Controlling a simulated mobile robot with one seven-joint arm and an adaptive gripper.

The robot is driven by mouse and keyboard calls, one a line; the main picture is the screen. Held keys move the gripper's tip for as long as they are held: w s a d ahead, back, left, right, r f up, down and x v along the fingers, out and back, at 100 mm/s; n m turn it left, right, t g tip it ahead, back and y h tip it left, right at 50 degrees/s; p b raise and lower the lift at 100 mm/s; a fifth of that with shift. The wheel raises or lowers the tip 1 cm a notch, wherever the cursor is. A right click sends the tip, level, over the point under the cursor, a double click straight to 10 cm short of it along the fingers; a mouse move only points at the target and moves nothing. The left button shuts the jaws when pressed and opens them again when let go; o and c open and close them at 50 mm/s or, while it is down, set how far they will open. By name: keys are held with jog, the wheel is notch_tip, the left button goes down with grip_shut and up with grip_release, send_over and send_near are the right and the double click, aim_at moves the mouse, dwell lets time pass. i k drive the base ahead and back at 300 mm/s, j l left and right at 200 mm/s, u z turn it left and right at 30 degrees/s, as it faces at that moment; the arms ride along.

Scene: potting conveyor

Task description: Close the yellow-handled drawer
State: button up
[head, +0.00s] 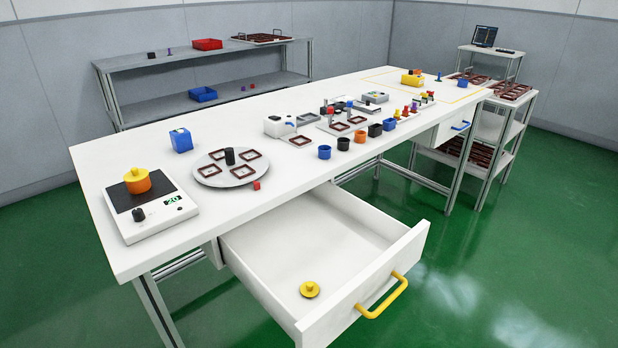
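The drawer (268,292) under the near end of the white workbench is pulled far out. Its yellow handle (383,298) is on the front panel (370,285), facing the lower right. A small yellow knobbed disc (309,289) lies on the drawer floor towards the front. The rest of the visible drawer floor is bare. My gripper is not in the head view.
The white bench top (120,185) holds a scale (150,207) with an orange pot, a round plate (231,168) and several small pots. A blue-handled drawer (448,130) looks shut farther along. Open green floor (500,250) lies before the yellow handle.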

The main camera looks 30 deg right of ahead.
aim_at(326, 234)
jog(key=z, duration=1.05)
